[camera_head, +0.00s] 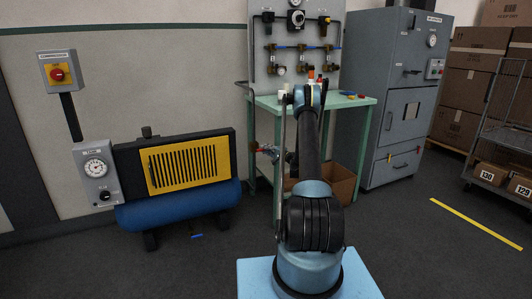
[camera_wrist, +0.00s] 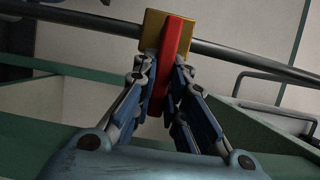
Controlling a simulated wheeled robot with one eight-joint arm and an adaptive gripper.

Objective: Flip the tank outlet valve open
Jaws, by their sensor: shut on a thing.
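The outlet valve shows in the wrist view as a brass block (camera_wrist: 152,32) on a dark pipe (camera_wrist: 225,52). Its red lever (camera_wrist: 170,50) runs crosswise to the pipe in that picture. My gripper (camera_wrist: 162,78) has its two fingers shut on the lever's near part, one on each side. The fingers hide part of the lever. In the head view the blue compressor tank (camera_head: 185,206) stands left of centre. My gripper appears small and partly hidden between the tank and the green workbench, so the valve is hard to make out there.
The green workbench (camera_head: 345,103) stands behind my arm, with a cardboard box (camera_head: 342,183) beneath it. A gauge panel (camera_head: 297,38) rises behind it. A gauge box (camera_head: 97,172) is left of the tank. A grey cabinet (camera_head: 408,62) stands right. Floor at front right is clear.

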